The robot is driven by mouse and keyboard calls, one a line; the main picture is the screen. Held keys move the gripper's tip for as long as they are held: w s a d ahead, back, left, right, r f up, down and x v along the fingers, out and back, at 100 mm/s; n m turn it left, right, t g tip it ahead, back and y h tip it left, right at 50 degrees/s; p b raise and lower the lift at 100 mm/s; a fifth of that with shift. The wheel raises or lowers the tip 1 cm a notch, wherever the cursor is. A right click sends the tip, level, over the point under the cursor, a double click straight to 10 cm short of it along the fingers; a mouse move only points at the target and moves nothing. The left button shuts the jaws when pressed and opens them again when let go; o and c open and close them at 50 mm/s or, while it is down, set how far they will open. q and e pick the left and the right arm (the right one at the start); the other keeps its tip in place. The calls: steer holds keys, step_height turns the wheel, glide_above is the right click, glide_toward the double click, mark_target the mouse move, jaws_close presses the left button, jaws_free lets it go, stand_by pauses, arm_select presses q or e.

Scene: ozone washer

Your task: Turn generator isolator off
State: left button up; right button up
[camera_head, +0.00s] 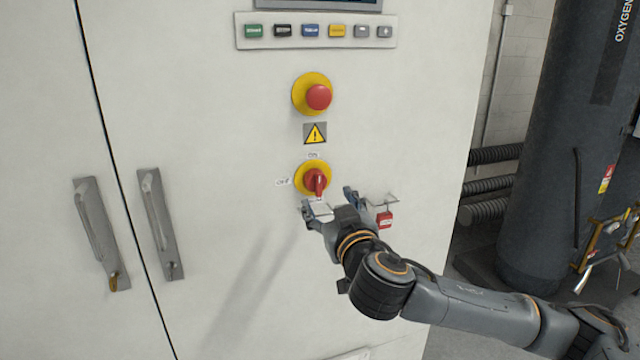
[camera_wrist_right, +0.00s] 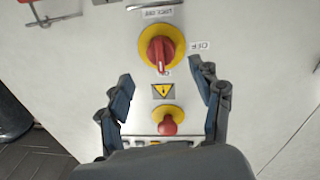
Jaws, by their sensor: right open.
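The generator isolator (camera_head: 315,180) is a red rotary knob on a round yellow plate on the white cabinet. Its handle stands upright, in line with the ON label (camera_head: 313,156) above it; the OFF label (camera_head: 283,182) is to its left. In the right wrist view, upside down, the isolator (camera_wrist_right: 158,52) shows beyond the fingertips. My right gripper (camera_head: 329,198) is open and empty, just below and right of the knob. In the right wrist view its fingers (camera_wrist_right: 160,72) are spread wide, with no visible contact with the knob. My left gripper is out of view.
A red emergency button (camera_head: 318,97) and a warning sign (camera_head: 315,133) sit above the isolator. A red padlock (camera_head: 385,220) hangs from a small bracket on the right. Two door handles (camera_head: 160,222) are on the left. A dark oxygen tank (camera_head: 560,150) stands beyond the cabinet.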

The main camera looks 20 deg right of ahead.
mark_target(319, 187)
steer(key=w+p, duration=0.1)
steer(key=w, duration=0.5)
steer(key=shift+w+d, duration=0.1)
steer(key=shift+w, duration=0.15)
steer(key=c, duration=1.2)
steer(key=shift+o, duration=0.2)
